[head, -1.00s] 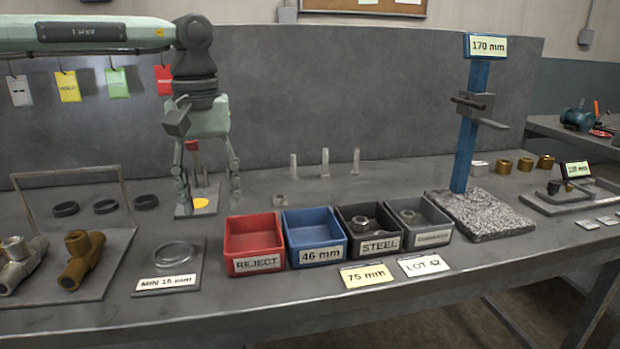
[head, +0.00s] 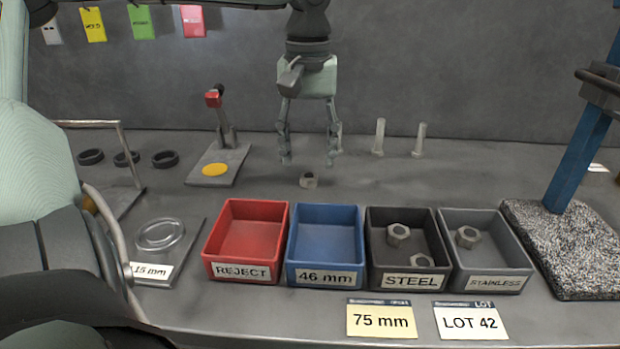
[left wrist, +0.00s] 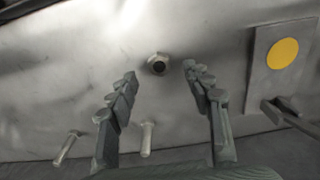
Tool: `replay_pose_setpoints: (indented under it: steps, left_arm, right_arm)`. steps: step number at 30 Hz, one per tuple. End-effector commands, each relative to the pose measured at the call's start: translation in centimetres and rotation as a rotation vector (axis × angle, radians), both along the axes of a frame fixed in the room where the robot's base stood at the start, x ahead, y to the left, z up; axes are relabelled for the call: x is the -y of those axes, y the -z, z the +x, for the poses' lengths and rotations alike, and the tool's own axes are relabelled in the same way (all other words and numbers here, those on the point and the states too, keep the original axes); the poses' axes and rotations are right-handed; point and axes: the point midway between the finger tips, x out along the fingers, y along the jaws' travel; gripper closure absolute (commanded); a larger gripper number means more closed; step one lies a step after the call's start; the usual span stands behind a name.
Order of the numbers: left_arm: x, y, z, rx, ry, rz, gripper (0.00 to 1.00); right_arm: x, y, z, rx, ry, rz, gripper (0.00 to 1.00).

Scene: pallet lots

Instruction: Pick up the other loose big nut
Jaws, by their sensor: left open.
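A loose big nut (head: 309,180) lies on the bench behind the blue bin. It also shows in the left wrist view (left wrist: 158,64), ahead of the fingertips and between their lines. My left gripper (head: 308,163) is open and empty, with its fingers pointing down just above and behind the nut. The same open fingers show in the left wrist view (left wrist: 158,78). Two nuts (head: 398,235) lie in the black STEEL bin (head: 373,250), and one nut (head: 467,237) lies in the grey STAINLESS bin (head: 516,258). My right gripper is not in view.
A red REJECT bin (head: 211,240) and a blue 46 mm bin (head: 294,245) stand left of the STEEL bin. Upright bolts (head: 379,138) stand behind the nut. A red-handled device (head: 222,130) is to the left. A blue post (head: 580,160) stands on a granite base at right.

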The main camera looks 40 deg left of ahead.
Motion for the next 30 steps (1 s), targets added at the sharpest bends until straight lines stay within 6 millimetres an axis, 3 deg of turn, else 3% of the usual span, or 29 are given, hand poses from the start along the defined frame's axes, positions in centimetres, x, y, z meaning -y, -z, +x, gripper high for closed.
replay_pose_setpoints:
  steps: [6,13,25,30]
  left_arm:
    - [0.0,3.3,-0.1,-0.003,0.000,-0.001,0.50]
    - [0.0,3.6,-0.1,0.000,-0.001,0.000,0.50]
    - [0.0,3.5,0.0,0.000,-0.001,0.000,0.98]
    - [0.0,3.5,0.0,0.001,-0.001,-0.001,1.00]
  right_arm:
    - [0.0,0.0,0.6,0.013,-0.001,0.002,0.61]
    - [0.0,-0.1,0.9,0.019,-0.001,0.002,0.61]
    - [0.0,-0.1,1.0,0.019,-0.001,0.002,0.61]
    - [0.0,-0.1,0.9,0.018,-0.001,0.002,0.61]
